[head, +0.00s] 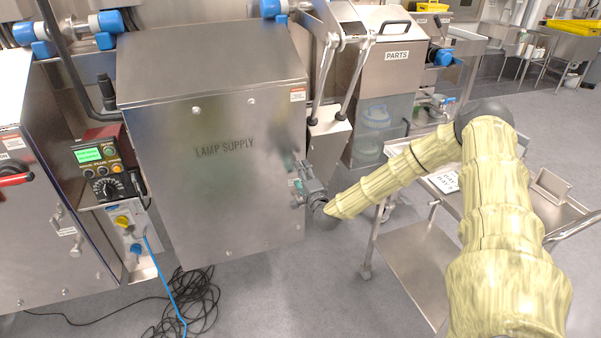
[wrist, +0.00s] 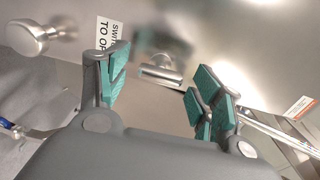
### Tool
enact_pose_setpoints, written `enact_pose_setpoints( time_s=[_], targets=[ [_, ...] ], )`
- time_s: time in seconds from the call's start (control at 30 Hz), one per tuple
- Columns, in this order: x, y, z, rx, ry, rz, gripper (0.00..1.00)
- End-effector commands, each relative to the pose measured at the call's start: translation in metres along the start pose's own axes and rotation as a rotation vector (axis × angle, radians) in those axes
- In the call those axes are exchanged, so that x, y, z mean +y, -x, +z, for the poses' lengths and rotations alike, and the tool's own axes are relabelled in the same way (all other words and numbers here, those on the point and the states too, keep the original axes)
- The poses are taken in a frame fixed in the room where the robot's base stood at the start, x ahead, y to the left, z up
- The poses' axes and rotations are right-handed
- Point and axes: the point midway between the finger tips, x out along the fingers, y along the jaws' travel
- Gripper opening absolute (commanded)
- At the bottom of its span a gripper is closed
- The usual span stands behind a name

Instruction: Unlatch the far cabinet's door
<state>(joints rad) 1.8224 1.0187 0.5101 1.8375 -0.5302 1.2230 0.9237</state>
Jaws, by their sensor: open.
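The cabinet marked LAMP SUPPLY (head: 220,190) stands in the middle of the head view with its grey steel door closed. My gripper (head: 299,184) is at the right edge of this door and hides most of what is behind it. In the wrist view my gripper (wrist: 162,88) is open, its teal pads apart. A small metal latch handle (wrist: 160,71) shows on the door face beyond the pads, in line with the gap between them. The gap is empty, and I see no contact with the handle.
A round metal knob (wrist: 30,38) and a printed label (wrist: 112,36) are left of the latch in the wrist view. A second cabinet (head: 60,240) with a red handle stands at left. A steel cart (head: 415,265) stands under my arm. Cables (head: 195,300) lie on the floor.

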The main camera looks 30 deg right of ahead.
Motion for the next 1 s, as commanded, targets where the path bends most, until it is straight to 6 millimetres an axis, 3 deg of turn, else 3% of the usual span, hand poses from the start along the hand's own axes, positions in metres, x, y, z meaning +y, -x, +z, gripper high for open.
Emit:
enact_pose_setpoints(
  time_s=[0.2,0.53,0.8,1.0],
  targets=[
    [0.0,-0.016,-0.001,0.002,0.0,0.0,0.66],
    [0.0,-0.019,0.0,0.001,0.0,0.001,0.66],
    [0.001,-0.018,0.0,0.001,0.0,0.001,0.2],
    [0.001,-0.018,0.0,0.0,0.006,0.001,0.2]
  ],
)
